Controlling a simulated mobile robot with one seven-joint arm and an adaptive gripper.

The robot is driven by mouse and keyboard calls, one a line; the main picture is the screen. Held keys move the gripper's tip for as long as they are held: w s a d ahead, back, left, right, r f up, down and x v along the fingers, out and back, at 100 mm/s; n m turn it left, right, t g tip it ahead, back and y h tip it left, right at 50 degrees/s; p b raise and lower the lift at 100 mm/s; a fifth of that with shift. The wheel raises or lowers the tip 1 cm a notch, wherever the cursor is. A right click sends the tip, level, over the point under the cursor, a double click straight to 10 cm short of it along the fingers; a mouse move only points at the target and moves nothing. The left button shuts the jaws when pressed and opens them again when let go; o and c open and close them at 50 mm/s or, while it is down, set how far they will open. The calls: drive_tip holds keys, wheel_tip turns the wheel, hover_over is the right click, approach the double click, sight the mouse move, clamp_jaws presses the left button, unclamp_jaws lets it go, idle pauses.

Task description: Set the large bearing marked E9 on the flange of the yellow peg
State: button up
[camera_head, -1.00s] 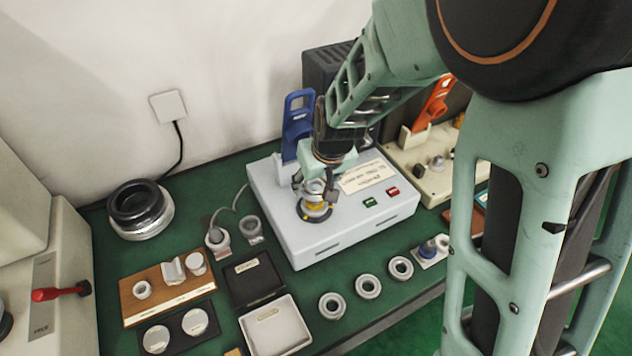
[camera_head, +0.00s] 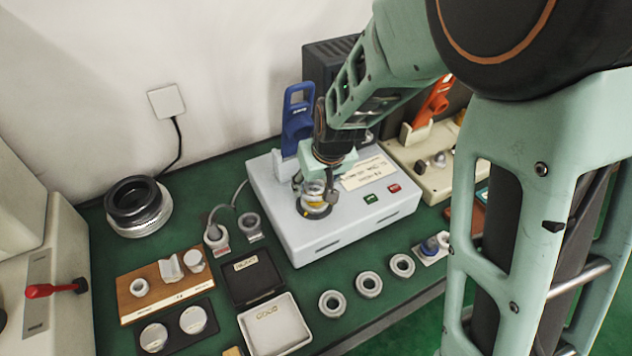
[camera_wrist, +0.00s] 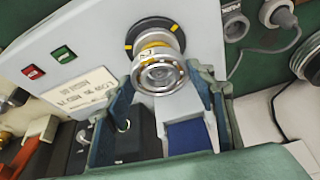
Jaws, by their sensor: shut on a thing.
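My gripper (camera_head: 314,187) points down over the pale grey machine and is shut on a silver bearing ring (camera_wrist: 159,74). In the wrist view the ring is between the fingers, in line with the yellow peg (camera_wrist: 154,40) behind it. In the head view the yellow peg (camera_head: 317,209) shows just below the fingers, on a dark round base with yellow marks. The ring and fingers hide part of the peg. I cannot tell whether the ring touches the flange, and I cannot read the marking E9.
Three loose bearings (camera_head: 369,284) lie on the green bench in front of the machine (camera_head: 345,232). A white tray (camera_head: 252,325), a black tray (camera_head: 238,290) and a wooden board (camera_head: 133,303) stand to the left. A blue handle (camera_head: 297,120) rises behind the gripper.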

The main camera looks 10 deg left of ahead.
drive_tip(key=shift+f+b, duration=0.95)
drive_tip(key=shift+f, duration=0.1)
drive_tip(key=o, duration=1.5)
drive_tip(key=shift+o, duration=0.2)
